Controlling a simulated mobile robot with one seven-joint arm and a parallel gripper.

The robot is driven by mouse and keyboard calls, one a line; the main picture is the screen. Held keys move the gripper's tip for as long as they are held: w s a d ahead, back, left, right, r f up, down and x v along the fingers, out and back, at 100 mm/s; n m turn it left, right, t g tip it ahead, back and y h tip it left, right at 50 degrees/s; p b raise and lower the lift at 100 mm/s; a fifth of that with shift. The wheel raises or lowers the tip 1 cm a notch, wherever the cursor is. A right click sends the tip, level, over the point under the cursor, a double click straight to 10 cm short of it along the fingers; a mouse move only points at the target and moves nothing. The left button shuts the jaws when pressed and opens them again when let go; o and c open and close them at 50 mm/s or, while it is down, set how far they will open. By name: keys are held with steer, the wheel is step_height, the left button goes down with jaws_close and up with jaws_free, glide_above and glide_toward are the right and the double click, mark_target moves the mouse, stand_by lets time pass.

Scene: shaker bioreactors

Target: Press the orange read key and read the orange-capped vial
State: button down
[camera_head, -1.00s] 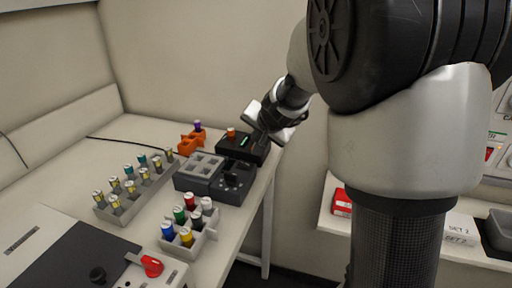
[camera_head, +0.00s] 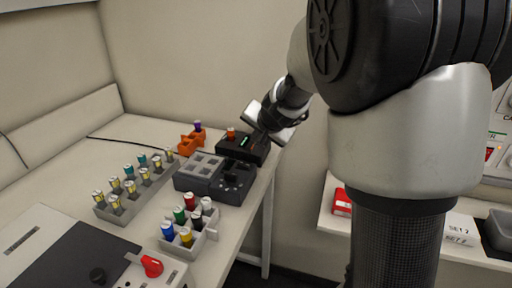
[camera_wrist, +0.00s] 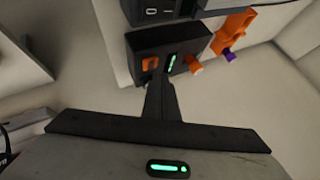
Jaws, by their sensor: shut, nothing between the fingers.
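The black reader (camera_head: 233,150) stands near the right end of the bench. The orange-capped vial (camera_head: 231,132) stands upright in it, and its cap also shows in the wrist view (camera_wrist: 194,66). A lit green display (camera_wrist: 171,63) is on the reader's face. The orange read key (camera_wrist: 149,64) is left of the display in the wrist view; my gripper hides it in the head view. My gripper (camera_wrist: 164,82) is shut and empty, with its fingertips over the reader's near edge, close to the key and display. I cannot tell whether they touch the reader.
Racks of capped vials (camera_head: 112,216) fill the bench's middle.

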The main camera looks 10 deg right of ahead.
steer(key=shift+f+b, duration=0.45)
steer(key=shift+b, duration=0.05)
steer(key=shift+f+b, duration=0.4)
steer(key=shift+b, duration=0.05)
stand_by(0.6)
steer(key=shift+r, duration=0.1)
steer(key=shift+r+p, duration=0.7)
steer(key=shift+p, duration=0.05)
steer(key=shift+r, duration=0.1)
step_height(320, 180, up, 5)
steer(key=p, duration=0.4)
steer(key=shift+p, duration=0.4)
